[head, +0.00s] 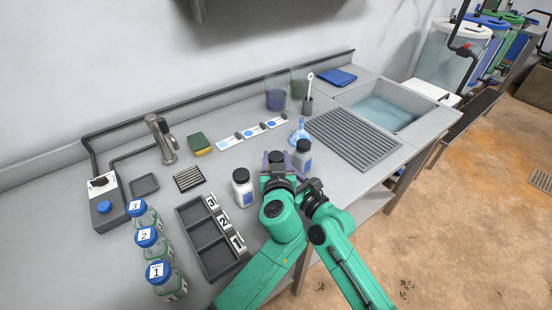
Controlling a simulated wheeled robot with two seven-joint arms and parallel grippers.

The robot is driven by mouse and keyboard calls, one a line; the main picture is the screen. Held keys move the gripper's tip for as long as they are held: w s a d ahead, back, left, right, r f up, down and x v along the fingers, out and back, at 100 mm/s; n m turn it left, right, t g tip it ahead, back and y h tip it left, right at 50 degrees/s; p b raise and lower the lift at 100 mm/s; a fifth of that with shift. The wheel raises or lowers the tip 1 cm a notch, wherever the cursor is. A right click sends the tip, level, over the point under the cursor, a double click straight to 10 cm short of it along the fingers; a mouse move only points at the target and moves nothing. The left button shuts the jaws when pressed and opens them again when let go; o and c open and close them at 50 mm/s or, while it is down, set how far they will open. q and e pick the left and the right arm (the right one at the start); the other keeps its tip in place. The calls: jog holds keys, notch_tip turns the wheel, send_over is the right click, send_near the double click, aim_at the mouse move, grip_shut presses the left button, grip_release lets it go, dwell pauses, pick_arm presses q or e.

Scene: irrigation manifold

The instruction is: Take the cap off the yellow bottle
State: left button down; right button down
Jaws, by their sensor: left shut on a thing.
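No yellow bottle shows clearly in the head view. My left gripper (277,160) is over the counter near its front edge, shut on a dark round thing that looks like a black cap (277,156). Whether a bottle is under it is hidden by the gripper and arm. A white bottle with a black cap (243,188) stands upright just left of my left gripper. A grey-blue bottle with a dark cap (303,156) stands just to its right. My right gripper (312,186) is close by on the right, and its fingers cannot be made out.
A dark tray with numbered compartments (205,240) and several blue-capped bottles (160,275) stand at the left. A blue squeeze bottle (298,132) is behind the grey-blue bottle. A ribbed drainboard (355,138) and sink (385,108) are at the right.

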pick_arm(q)
jog(key=shift+r, duration=0.9)
